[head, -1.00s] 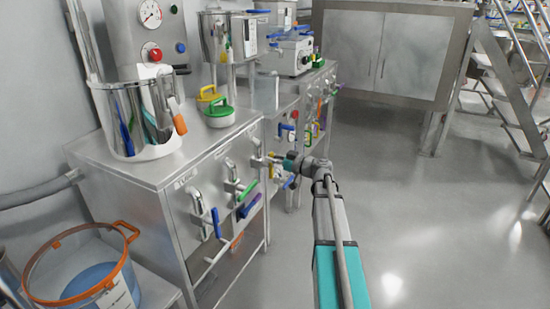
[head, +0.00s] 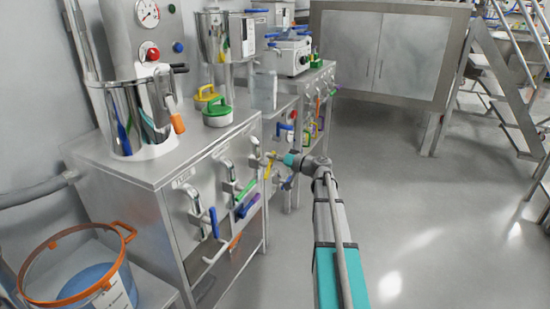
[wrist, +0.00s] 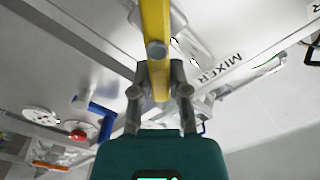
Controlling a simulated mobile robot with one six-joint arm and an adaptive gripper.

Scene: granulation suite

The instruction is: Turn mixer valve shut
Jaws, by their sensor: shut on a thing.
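The mixer valve's yellow lever handle (head: 269,166) is on the cabinet's front, at the far end of a row of valves. In the wrist view the yellow handle (wrist: 157,25) runs between my fingers, near the printed MIXER label (wrist: 221,67). My gripper (wrist: 160,78) is shut on the handle, with a finger on each side. In the head view my gripper (head: 284,160) reaches the handle from the right. The handle looks steeply slanted in the head view. The valve body is partly hidden, and its exact angle is hard to tell.
A green-handled valve (head: 245,190) and a blue-handled valve (head: 214,222) stick out of the same steel cabinet (head: 135,172) nearby. The floor (head: 400,200) to the right is clear.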

